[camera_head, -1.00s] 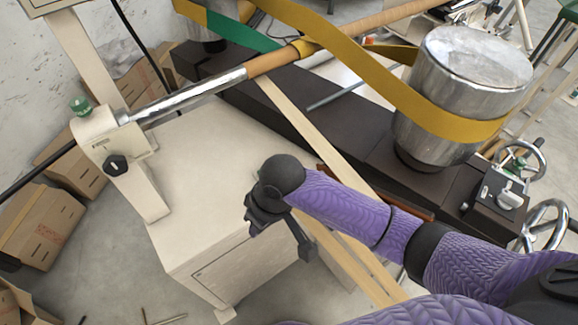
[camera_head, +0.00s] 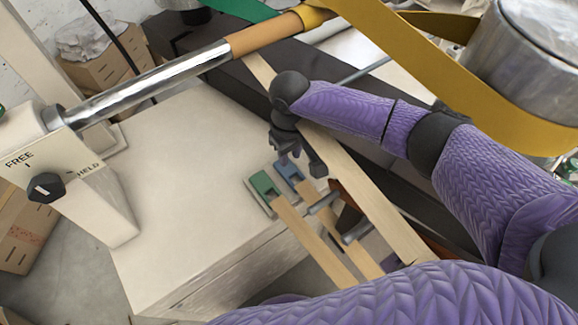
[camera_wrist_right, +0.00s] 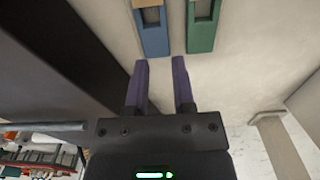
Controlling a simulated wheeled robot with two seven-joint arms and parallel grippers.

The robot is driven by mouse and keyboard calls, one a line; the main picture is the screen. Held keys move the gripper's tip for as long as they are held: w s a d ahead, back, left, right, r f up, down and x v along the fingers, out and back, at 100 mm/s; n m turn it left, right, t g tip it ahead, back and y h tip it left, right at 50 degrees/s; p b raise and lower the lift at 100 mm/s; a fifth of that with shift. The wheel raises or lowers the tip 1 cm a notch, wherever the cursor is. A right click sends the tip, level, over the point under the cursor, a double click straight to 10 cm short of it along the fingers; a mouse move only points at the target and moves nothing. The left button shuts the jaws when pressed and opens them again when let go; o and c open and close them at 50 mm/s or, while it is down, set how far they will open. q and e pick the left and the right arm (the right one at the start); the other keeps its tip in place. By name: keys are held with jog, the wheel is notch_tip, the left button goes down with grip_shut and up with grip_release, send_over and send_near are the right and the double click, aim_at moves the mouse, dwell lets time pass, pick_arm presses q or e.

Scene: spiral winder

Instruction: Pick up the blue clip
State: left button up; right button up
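The blue clip (camera_head: 288,171) lies on the cream cabinet top (camera_head: 190,180), attached at the end of a wooden strip. It also shows at the top of the right wrist view (camera_wrist_right: 153,40), just ahead of the fingers. A green clip (camera_head: 262,190) sits beside it, also on a strip end; it is at the upper right of the right wrist view (camera_wrist_right: 201,36). My right gripper (camera_head: 304,162) is next to the blue clip. In the right wrist view its two purple fingers (camera_wrist_right: 161,75) are apart with nothing between them. My left gripper is in neither view.
A metal roller shaft (camera_head: 150,86) crosses above the cabinet's back left. A yellow band (camera_head: 430,70) runs to a big metal drum (camera_head: 525,60) at the right. A dark beam (camera_head: 190,45) lies behind. The cabinet top's left half is clear.

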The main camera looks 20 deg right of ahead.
aim_at(290, 182)
jog(key=f+b, duration=0.1)
jog(key=f, duration=0.2)
jog(key=f+b, duration=0.1)
jog(key=f, duration=0.2)
jog(key=s+f+b, duration=0.1)
jog(key=f, duration=0.2)
jog(key=shift+a, duration=0.1)
grip_shut()
